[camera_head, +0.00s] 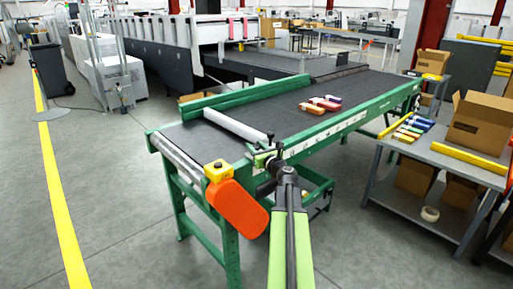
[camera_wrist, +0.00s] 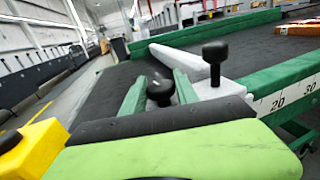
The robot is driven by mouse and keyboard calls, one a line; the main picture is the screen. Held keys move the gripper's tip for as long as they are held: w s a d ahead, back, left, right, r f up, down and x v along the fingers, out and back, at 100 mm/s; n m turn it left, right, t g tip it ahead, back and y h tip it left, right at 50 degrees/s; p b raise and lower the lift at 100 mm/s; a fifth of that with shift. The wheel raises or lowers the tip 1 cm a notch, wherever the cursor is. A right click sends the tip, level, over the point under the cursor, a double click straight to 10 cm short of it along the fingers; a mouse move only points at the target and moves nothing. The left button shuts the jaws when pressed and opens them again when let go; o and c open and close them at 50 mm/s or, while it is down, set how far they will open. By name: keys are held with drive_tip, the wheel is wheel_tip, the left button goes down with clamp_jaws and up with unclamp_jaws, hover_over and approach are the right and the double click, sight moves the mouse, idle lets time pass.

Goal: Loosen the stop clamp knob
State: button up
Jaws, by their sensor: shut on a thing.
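The white stop bar (camera_head: 236,126) lies across the dark belt, its near end by the conveyor's near green rail. In the wrist view the bar (camera_wrist: 185,62) ends at a block with a tall black knob (camera_wrist: 215,54) standing upright on it. A second, lower black knob (camera_wrist: 160,92) sits between the two green fingers of my gripper (camera_wrist: 160,85). My gripper is shut on this lower knob, beside the bar's end. In the head view my gripper (camera_head: 264,157) is at the near rail, and the small knobs there are partly hidden by my arm.
A numbered scale (camera_wrist: 283,98) runs along the rail. An orange guard (camera_head: 238,208) and a yellow switch box (camera_head: 218,171) are at the conveyor's near corner. Colored cartons (camera_head: 322,104) lie further along the belt. A grey table (camera_head: 440,160) with boxes stands to the right. Open floor lies left.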

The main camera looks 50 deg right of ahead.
clamp_jaws()
drive_tip(key=shift+d+n+y, duration=0.15)
drive_tip(key=shift+n+y, duration=0.15)
drive_tip(key=shift+y, duration=0.1)
drive_tip(key=shift+d+n+t+y, duration=0.1)
drive_tip(key=shift+n+t+y, duration=0.4)
drive_tip(key=shift+y, duration=0.4)
drive_tip(key=n+y, duration=0.1)
drive_tip(key=y, duration=0.1)
drive_tip(key=n+y, duration=0.2)
drive_tip(key=y, duration=0.1)
drive_tip(key=shift+d+n, duration=0.1)
drive_tip(key=shift+n, duration=0.2)
drive_tip(key=n+y, duration=0.1)
drive_tip(key=y, duration=0.1)
drive_tip(key=n+g+y, duration=0.1)
drive_tip(key=n+y, duration=0.1)
drive_tip(key=y, duration=0.1)
drive_tip(key=shift+g+y, duration=0.3)
drive_tip(key=shift+a+n+g+y, duration=0.25)
drive_tip(key=shift+n+g+y, duration=0.55)
drive_tip(key=shift+n+y, duration=0.6)
drive_tip(key=shift+a+y, duration=0.15)
drive_tip(key=shift+y, duration=0.15)
